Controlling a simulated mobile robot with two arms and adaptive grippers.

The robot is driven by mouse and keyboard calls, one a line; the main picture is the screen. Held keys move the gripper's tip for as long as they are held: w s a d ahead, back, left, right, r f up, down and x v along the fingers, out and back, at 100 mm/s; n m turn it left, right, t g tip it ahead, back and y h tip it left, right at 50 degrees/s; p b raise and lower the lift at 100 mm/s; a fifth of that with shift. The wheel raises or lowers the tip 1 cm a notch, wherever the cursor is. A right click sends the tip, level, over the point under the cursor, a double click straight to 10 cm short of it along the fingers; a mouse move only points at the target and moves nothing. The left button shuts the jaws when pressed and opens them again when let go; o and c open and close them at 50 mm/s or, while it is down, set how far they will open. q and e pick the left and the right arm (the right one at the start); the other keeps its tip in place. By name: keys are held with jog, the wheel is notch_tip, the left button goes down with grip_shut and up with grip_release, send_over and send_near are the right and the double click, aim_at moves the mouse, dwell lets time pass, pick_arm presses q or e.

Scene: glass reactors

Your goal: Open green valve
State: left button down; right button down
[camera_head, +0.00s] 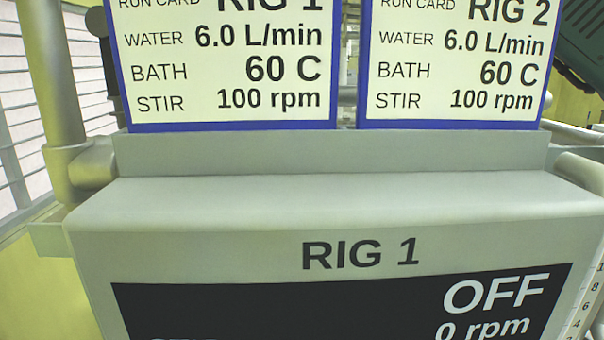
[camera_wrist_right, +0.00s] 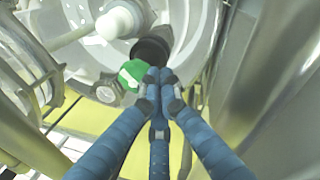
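The green valve handle (camera_wrist_right: 131,74) shows in the right wrist view, just left of my right gripper's fingertips. Its right part is hidden behind a finger. My right gripper (camera_wrist_right: 160,80) has its blue fingers drawn together at the tips, with no clear gap between them. The tips overlap the edge of the green handle in the picture; I cannot tell whether they touch it. A black round fitting (camera_wrist_right: 151,51) is just beyond the tips. The head view shows neither gripper and no green valve.
In the head view, the RIG 1 control box (camera_head: 330,215) fills the front, its display (camera_head: 350,312) reading OFF and 0 rpm. Run cards for RIG 1 (camera_head: 225,70) and RIG 2 (camera_head: 455,70) stand behind it. In the wrist view, clear glass and a white knob (camera_wrist_right: 115,22) surround the fitting.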

jog(key=shift+w+d, duration=0.25)
jog(key=shift+w, duration=0.05)
dwell(0.5)
jog(key=shift+s+d, duration=0.1)
jog(key=shift+s, duration=0.05)
jog(key=shift+r, duration=0.1)
jog(key=v, duration=0.4)
jog(key=w+v, duration=0.1)
jog(key=shift+s+a+r, duration=0.15)
jog(key=shift+a+r, duration=0.15)
jog(key=shift+r, duration=0.25)
jog(key=shift+f, duration=0.1)
